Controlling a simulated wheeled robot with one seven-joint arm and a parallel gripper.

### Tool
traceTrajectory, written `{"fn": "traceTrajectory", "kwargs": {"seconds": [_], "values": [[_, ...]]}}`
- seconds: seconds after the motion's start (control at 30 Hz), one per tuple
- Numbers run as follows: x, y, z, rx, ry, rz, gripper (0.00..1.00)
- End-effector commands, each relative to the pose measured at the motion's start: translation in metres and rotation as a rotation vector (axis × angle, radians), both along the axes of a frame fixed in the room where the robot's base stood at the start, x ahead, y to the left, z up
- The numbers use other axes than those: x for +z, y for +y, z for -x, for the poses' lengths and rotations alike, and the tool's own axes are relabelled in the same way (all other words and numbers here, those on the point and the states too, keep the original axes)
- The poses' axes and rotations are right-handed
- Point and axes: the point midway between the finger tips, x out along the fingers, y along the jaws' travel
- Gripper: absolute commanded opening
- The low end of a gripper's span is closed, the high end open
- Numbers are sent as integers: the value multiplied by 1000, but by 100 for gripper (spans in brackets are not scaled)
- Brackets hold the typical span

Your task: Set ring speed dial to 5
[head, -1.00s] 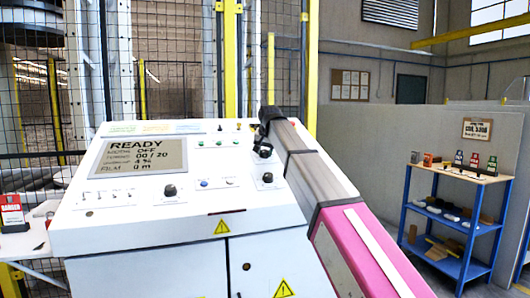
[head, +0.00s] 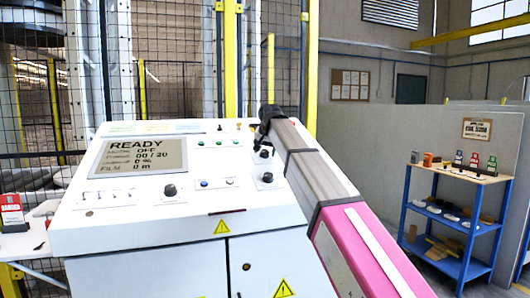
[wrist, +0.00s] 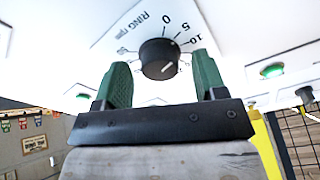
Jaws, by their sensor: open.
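The ring speed dial (wrist: 158,58) is a black round knob on the white panel in the wrist view, under the label "RING rpm". The numbers 0, 5 and 10 curve along its upper right side. A small white mark shows low on the knob's face; I cannot tell which number it stands for. My gripper (wrist: 160,85) is open, with one green finger on each side of the knob in this view. I cannot tell whether they touch it. In the head view my gripper (head: 266,118) is at the panel's upper right, its fingers mostly hidden.
The display (head: 142,157) reads READY on the sloped white console (head: 100,215). Another black knob (head: 170,190) and several small buttons are nearby. A mesh fence (head: 175,75) stands behind. A blue shelf (head: 455,235) stands at right.

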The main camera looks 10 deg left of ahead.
Motion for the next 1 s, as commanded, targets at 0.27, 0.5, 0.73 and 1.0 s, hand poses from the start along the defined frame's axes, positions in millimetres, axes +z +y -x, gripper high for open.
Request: {"fn": "traceTrajectory", "kwargs": {"seconds": [0.27,0.5,0.73,1.0], "values": [[40,-10,22,0,-3,-1,65],[72,-18,40,0,-1,0,65],[86,-22,48,0,-1,0,65],[87,-22,49,0,0,0,65]]}}
